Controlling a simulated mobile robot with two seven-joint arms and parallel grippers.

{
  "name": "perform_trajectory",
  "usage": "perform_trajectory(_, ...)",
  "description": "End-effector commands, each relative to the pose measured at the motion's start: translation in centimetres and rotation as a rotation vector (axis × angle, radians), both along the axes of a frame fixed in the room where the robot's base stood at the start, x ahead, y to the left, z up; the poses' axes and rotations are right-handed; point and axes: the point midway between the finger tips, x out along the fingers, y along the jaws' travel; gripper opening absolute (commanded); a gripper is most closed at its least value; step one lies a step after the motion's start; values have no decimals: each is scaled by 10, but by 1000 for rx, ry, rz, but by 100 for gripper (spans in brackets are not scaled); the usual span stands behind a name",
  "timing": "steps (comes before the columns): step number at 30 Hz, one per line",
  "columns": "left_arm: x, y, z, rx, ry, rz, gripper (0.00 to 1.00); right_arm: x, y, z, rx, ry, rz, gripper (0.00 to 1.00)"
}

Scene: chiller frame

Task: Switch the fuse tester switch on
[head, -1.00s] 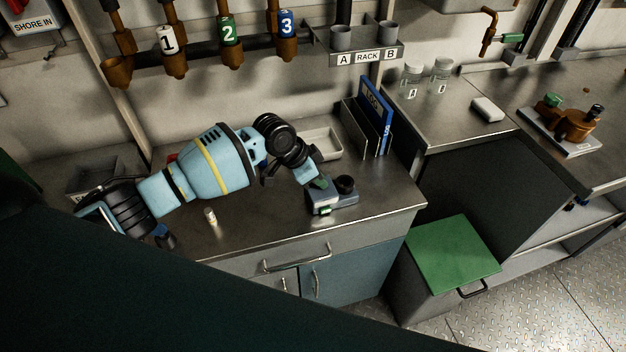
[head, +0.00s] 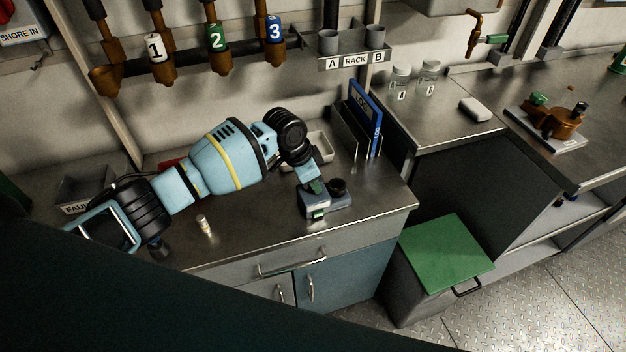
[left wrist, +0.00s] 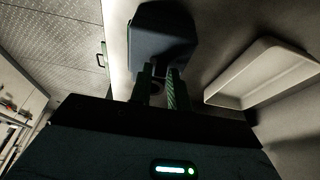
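The fuse tester (head: 340,202) is a small blue-grey box with a black round part on top and a green patch at its front left. It stands near the front right of the steel bench. My left gripper (head: 316,187) points down at the tester's left part, beside the black round part. In the left wrist view the tester (left wrist: 165,35) is a dark block just beyond the fingertips (left wrist: 161,76). A narrow gap shows between the fingers, with a dark round shape behind it. The switch itself is hard to make out, and contact cannot be told. My right gripper is not in view.
A pale tray (head: 320,147) and a holder with a blue log binder (head: 366,118) stand behind the tester. A small fuse-like cylinder (head: 205,225) stands to the left on the bench. A green-lidded bin (head: 446,253) is at the right.

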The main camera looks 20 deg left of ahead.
Motion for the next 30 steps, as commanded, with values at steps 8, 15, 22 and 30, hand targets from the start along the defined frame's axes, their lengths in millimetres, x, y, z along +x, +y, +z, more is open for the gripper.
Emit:
perform_trajectory(8, 0, 0, 0, -1, -1, 0, 35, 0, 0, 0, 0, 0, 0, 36)
perform_trajectory(15, -1, 2, 7, -2, -2, 0, 35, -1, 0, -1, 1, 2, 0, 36)
perform_trajectory(22, -7, 11, 40, -1, -4, 0, 35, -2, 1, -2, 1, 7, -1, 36)
perform_trajectory(30, -14, 19, 70, -2, -1, 1, 35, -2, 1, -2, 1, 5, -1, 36)
